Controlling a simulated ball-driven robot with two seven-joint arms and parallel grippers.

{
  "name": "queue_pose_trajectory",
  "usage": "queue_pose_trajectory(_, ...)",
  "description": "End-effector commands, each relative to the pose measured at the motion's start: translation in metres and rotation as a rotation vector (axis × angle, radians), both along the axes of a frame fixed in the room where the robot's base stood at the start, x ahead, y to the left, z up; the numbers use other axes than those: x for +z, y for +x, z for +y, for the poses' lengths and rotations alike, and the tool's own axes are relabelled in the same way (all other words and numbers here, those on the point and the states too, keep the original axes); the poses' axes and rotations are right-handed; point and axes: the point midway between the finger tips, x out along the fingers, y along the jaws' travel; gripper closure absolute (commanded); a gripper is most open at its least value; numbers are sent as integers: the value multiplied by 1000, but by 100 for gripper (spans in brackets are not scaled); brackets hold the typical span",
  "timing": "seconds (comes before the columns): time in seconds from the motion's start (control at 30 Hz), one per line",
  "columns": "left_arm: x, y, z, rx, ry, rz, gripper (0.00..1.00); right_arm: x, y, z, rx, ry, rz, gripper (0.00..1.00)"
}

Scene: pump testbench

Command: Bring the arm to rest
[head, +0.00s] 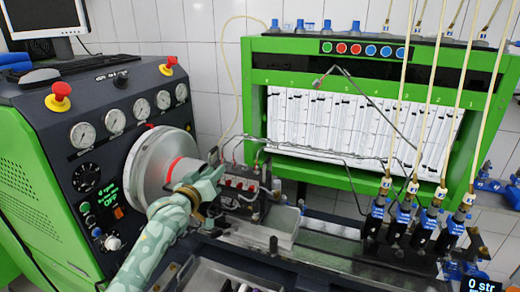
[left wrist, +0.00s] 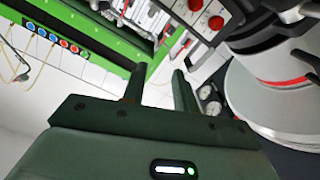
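My left arm (head: 150,250) reaches up from the bottom of the head view. Its gripper (head: 213,172) is in front of the pump unit (head: 240,183), beside the large grey flywheel (head: 155,165); I cannot tell whether it touches either. In the left wrist view the two fingers of this gripper (left wrist: 159,75) stand apart with nothing between them. The flywheel (left wrist: 255,95) shows at the right of that view, and the pump's red caps (left wrist: 215,22) show at the top. My right gripper is in neither view.
The green test frame (head: 258,100) with its white measuring panel (head: 340,125) stands behind. Several injectors (head: 425,220) with pale hoses stand at right. Thin metal pipes (head: 340,158) cross the middle. The control console (head: 90,130) with gauges and red knobs is at left.

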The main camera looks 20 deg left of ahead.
Motion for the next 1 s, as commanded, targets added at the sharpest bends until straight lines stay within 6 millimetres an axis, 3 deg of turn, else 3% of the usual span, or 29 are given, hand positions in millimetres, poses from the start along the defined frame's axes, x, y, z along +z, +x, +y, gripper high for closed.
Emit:
queue_pose_trajectory(0.13,-8,-4,-4,-4,25,21,71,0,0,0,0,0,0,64)
queue_pose_trajectory(0.23,-37,-25,-21,-22,135,107,71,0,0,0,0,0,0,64)
queue_pose_trajectory(0.4,-114,-110,-56,-76,503,379,71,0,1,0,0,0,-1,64)
queue_pose_trajectory(0.5,-140,-161,-63,-102,694,519,71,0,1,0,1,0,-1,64)
queue_pose_trajectory(0.63,-156,-218,-63,-127,884,669,71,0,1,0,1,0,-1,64)
queue_pose_trajectory(0.8,-160,-281,-55,-153,1072,839,71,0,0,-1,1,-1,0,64)
queue_pose_trajectory(0.97,-154,-335,-44,-175,1217,992,71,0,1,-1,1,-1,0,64)
queue_pose_trajectory(1.0,-167,-334,-45,-189,1219,1004,71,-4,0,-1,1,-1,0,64)
